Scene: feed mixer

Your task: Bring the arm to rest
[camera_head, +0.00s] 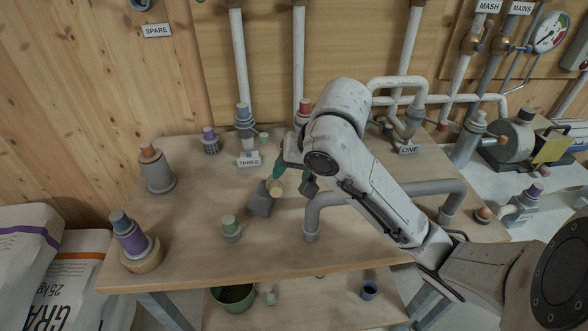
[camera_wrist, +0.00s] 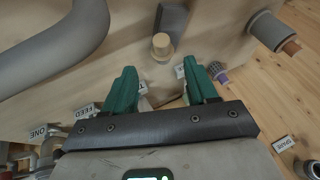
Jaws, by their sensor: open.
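My arm (camera_head: 375,190) reaches in from the right of the head view over the wooden bench. My gripper (camera_head: 290,173) is above the middle of the bench, partly hidden by my wrist. In the wrist view its two teal fingers (camera_wrist: 163,85) stand apart with nothing held between them. A tan round plug (camera_head: 277,188) on a dark grey block (camera_head: 260,203) is close to the fingers in the head view. The plug also shows just beyond the fingertips in the wrist view (camera_wrist: 162,46). I cannot tell the exact gap.
A grey bent pipe (camera_head: 385,196) rises from the bench under my arm. A green-topped fitting (camera_head: 230,228), a purple-banded one (camera_head: 133,240) and an orange-topped one (camera_head: 155,170) stand to the left. White pipes (camera_head: 240,65) run up the back wall.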

